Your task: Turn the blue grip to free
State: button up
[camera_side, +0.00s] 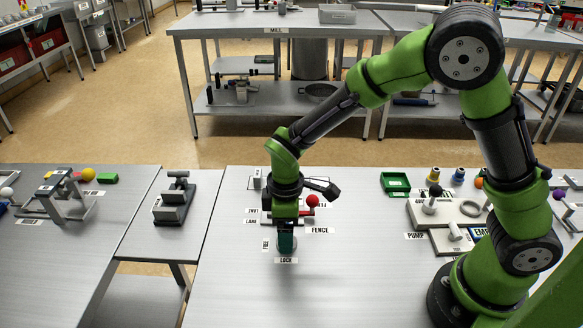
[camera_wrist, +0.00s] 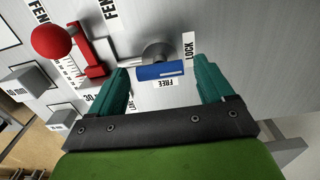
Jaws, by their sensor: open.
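The blue grip (camera_wrist: 160,72) is a short bar beside a round metal hub (camera_wrist: 158,53) in the wrist view. The FREE label (camera_wrist: 165,84) lies along its near side, and the LOCK label (camera_wrist: 189,47) stands by its right end. I cannot tell which setting it is at. My gripper (camera_wrist: 160,68) is open, with one teal finger to the left of the grip and one to the right, gaps showing on both sides. In the side view my gripper (camera_side: 287,243) points down just behind the LOCK label (camera_side: 286,261) and hides the grip.
A red ball knob (camera_wrist: 51,41) on a red lever stands left of my gripper, by a scale and FENCE labels. It also shows in the side view (camera_side: 312,200). A green bin (camera_side: 395,183) and a pump fixture (camera_side: 448,212) stand further right.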

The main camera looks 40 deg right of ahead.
jog(key=c, duration=1)
jog(key=shift+c, duration=0.2)
jog(key=m, duration=0.4)
jog(key=shift+m, duration=0.3)
jog(key=m, duration=0.9)
jog(key=shift+r, duration=0.1)
jog(key=shift+m, duration=2.2)
jog(key=o, duration=1)
